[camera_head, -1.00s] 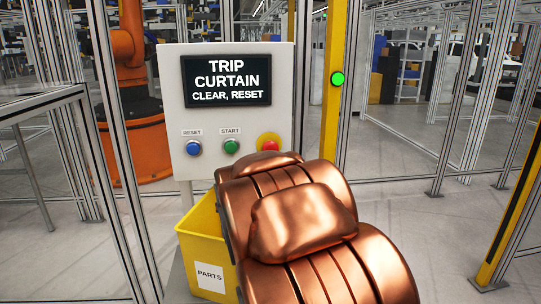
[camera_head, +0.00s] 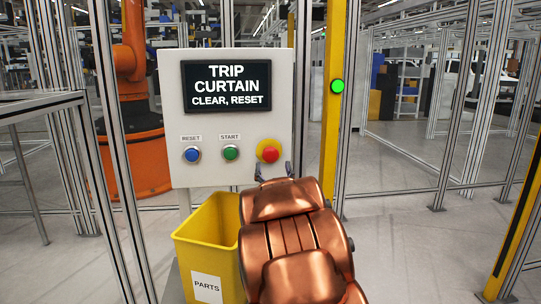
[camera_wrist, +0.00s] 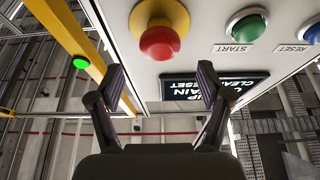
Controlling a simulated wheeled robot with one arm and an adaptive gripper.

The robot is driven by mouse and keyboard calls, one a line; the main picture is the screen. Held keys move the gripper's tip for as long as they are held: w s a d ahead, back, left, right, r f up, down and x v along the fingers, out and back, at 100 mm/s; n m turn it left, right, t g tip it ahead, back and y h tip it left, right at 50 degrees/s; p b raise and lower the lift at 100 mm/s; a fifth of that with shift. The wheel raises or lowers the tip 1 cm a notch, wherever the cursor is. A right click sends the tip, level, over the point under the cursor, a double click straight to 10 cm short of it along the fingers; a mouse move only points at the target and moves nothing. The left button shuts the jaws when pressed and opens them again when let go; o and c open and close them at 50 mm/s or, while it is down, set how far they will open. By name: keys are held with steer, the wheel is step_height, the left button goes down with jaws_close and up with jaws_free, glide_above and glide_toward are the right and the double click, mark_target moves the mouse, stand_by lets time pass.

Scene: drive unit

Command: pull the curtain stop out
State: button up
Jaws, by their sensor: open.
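The curtain stop is a red mushroom button on a yellow base (camera_head: 268,151), at the lower right of the grey control panel (camera_head: 226,170). It also shows in the wrist view, where the red button (camera_wrist: 160,43) is at the top middle. My gripper (camera_head: 273,170) is open and empty, its fingertips just below the button in the head view. In the wrist view my gripper (camera_wrist: 160,68) has one finger on each side of the button's line. The fingers appear apart from the button. The panel screen (camera_head: 227,83) reads "TRIP CURTAIN CLEAR, RESET".
A blue RESET button (camera_head: 192,155) and a green START button (camera_head: 231,153) sit left of the stop. A yellow parts bin (camera_head: 208,245) stands under the panel. A yellow post (camera_head: 331,130) with a lit green lamp (camera_head: 337,86) stands right of the panel.

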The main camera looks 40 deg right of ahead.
mark_target(271, 156)
steer(key=shift+p+x, duration=0.35)
steer(key=shift+x, duration=3.15)
steer(key=shift+c, duration=0.4)
